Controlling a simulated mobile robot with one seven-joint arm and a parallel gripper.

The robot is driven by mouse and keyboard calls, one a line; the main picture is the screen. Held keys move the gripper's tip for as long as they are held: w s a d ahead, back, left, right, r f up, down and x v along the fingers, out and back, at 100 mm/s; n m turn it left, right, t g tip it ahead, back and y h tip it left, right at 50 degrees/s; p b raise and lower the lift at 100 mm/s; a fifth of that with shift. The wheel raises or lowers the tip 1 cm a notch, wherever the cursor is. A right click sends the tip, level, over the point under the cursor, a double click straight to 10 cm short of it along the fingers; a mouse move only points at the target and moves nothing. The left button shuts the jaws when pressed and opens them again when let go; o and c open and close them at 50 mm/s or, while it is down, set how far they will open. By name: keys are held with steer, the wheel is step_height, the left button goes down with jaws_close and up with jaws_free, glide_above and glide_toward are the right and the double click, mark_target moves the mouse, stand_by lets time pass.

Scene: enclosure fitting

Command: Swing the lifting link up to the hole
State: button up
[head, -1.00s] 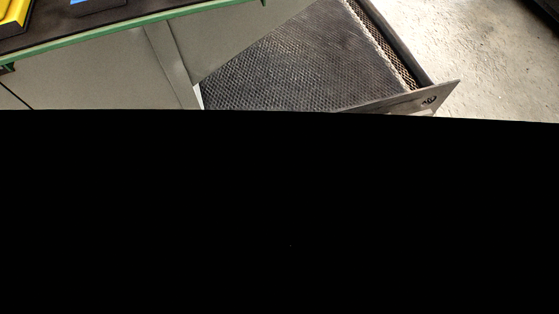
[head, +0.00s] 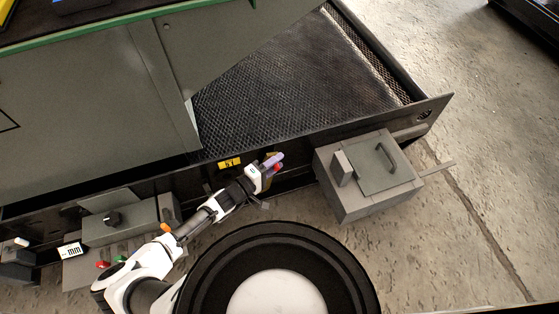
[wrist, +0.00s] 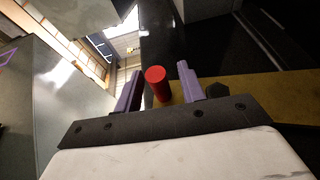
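My gripper (head: 275,164), with purple fingers, is at the dark front rail of the bench. In the wrist view, a red round peg (wrist: 156,82) stands between the two fingertips (wrist: 158,85), with a narrow gap showing on each side. The gripper looks open around it. The peg shows in the head view as a small red spot (head: 277,168). A dull yellow bar (wrist: 265,88) runs behind the fingers to the right; it may be the lifting link that carries the peg. In the head view the gripper mostly hides it. I cannot make out the hole.
A grey box with a handle (head: 345,197) juts from the rail right of my gripper. A grey control box with a black knob (head: 138,221) is at left. A yellow label (head: 230,163) is on the rail. A black mesh surface (head: 300,95) lies behind; bare floor is at right.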

steer(key=shift+x, duration=0.9)
steer(key=shift+c, duration=0.2)
jaws_close()
